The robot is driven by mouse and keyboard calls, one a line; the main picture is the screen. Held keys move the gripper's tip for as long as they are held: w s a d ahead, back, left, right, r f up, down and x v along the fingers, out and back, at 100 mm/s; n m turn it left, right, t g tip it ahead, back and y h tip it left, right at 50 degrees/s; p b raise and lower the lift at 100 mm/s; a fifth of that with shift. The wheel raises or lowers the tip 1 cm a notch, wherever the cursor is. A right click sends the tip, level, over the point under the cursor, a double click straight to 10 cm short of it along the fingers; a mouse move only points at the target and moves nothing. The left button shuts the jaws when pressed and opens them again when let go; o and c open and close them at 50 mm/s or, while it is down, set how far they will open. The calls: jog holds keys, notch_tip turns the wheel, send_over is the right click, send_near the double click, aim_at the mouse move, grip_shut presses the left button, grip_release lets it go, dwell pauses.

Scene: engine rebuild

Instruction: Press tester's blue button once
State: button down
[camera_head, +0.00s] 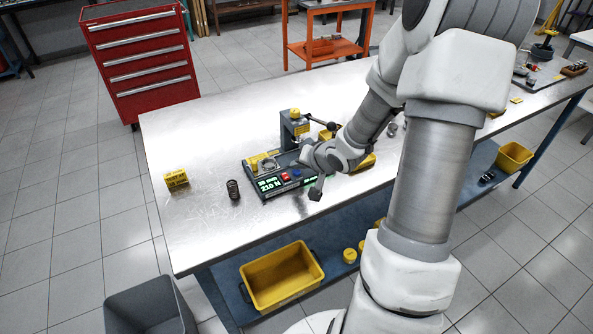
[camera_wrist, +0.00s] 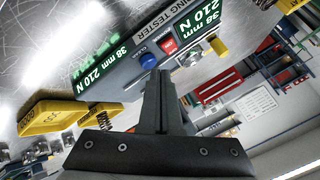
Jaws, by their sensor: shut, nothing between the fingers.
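The spring tester (camera_head: 262,187) stands on the bench, with lit green displays reading 38 mm and 210 N. Its blue button (camera_head: 297,172) sits right of a red button (camera_head: 285,176). In the wrist view the blue button (camera_wrist: 148,61) is just beyond my fingertips, beside the red button (camera_wrist: 168,45).
A dark coil spring (camera_head: 233,189) and a yellow block (camera_head: 176,179) stand left of the tester on the metal bench (camera_head: 210,140). The tester's upright with a lever (camera_head: 318,118) rises behind the panel. A yellow bin (camera_head: 281,277) is on the lower shelf.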

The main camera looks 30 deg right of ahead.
jog(key=shift+f, duration=0.45)
dwell(0.4)
jog(key=shift+r, duration=0.1)
jog(key=shift+r+p, duration=0.8)
jog(key=shift+p, duration=0.05)
notch_tip(320, 180, up, 5)
jog(key=p, duration=0.5)
jog(key=shift+p, duration=0.3)
dwell(0.6)
